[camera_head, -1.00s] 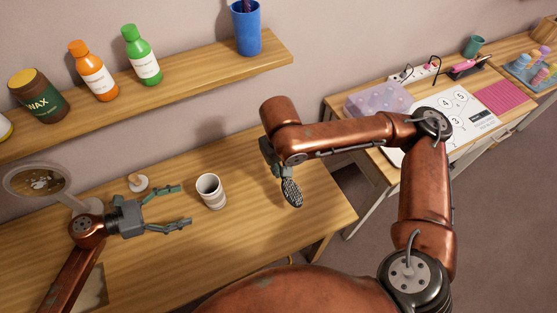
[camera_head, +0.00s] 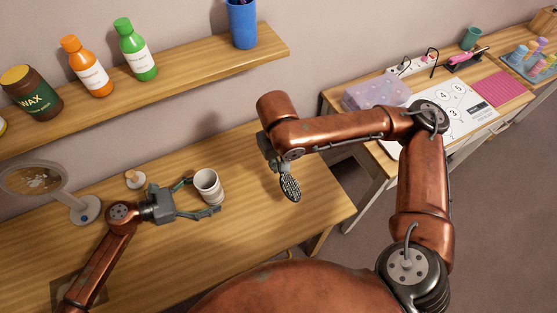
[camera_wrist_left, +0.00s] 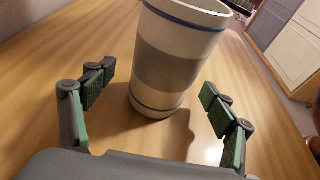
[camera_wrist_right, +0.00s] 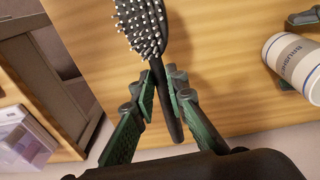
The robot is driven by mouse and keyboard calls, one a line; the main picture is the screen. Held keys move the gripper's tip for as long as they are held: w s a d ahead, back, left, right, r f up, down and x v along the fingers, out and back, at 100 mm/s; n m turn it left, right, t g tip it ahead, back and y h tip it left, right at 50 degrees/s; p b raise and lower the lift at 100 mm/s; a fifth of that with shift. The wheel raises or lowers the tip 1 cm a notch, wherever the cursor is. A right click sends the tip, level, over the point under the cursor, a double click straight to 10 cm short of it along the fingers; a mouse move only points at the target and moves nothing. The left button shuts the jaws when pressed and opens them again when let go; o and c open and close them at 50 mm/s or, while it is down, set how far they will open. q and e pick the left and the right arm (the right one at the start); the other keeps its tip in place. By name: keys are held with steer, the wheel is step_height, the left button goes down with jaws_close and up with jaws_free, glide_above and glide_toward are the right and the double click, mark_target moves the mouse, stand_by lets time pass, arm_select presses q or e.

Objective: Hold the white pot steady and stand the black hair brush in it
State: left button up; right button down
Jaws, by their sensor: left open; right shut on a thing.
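The white pot (camera_head: 208,187), with a grey band and blue lines, stands upright on the wooden table. My left gripper (camera_head: 200,197) is open, its fingers on either side of the pot's near part. In the left wrist view the pot (camera_wrist_left: 172,60) stands between and just beyond the fingertips (camera_wrist_left: 160,98), with gaps visible on both sides. My right gripper (camera_wrist_right: 161,88) is shut on the handle of the black hair brush (camera_wrist_right: 143,27), whose bristles have white tips. In the head view the brush (camera_head: 289,186) hangs head down, right of the pot.
A round mirror (camera_head: 32,180) on a stand and a small wooden-topped item (camera_head: 135,180) are left of the pot. A shelf (camera_head: 190,68) with bottles and a blue cup (camera_head: 242,24) runs above. The table's right edge lies beyond the brush.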

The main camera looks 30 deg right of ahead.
arm_select(q)
steer(key=shift+c, duration=0.4)
steer(key=c, duration=1.1)
steer(key=shift+d, duration=0.1)
steer(key=shift+c, duration=0.2)
arm_select(e)
steer(key=shift+w+a, duration=0.1)
steer(key=shift+a, duration=0.25)
steer(key=w+a+r+n+t+y, duration=0.1)
steer(key=a+r+n, duration=0.1)
steer(key=a, duration=0.3)
steer(key=w+a+r+n+t+y, duration=0.1)
steer(key=w+a+r+n+t, duration=0.1)
steer(key=a, duration=0.4)
steer(key=w+a+r+n+t+y, duration=0.1)
steer(key=a+r+n+t, duration=0.1)
steer(key=a, duration=0.4)
steer(key=shift+w+r+y, duration=0.2)
steer(key=shift+r+y, duration=0.2)
steer(key=shift+r, duration=0.4)
steer(key=s+a+r+n+g+y, duration=0.1)
steer(key=a+r+n+y, duration=0.2)
steer(key=r, duration=0.5)
steer(key=a+r+n+y, duration=0.3)
steer(key=r+n+y, duration=0.3)
steer(key=r+y, duration=0.2)
steer(key=shift+s+a+r+g, duration=0.15)
steer(key=shift+s+r+g, duration=0.1)
steer(key=shift+s+g, duration=0.15)
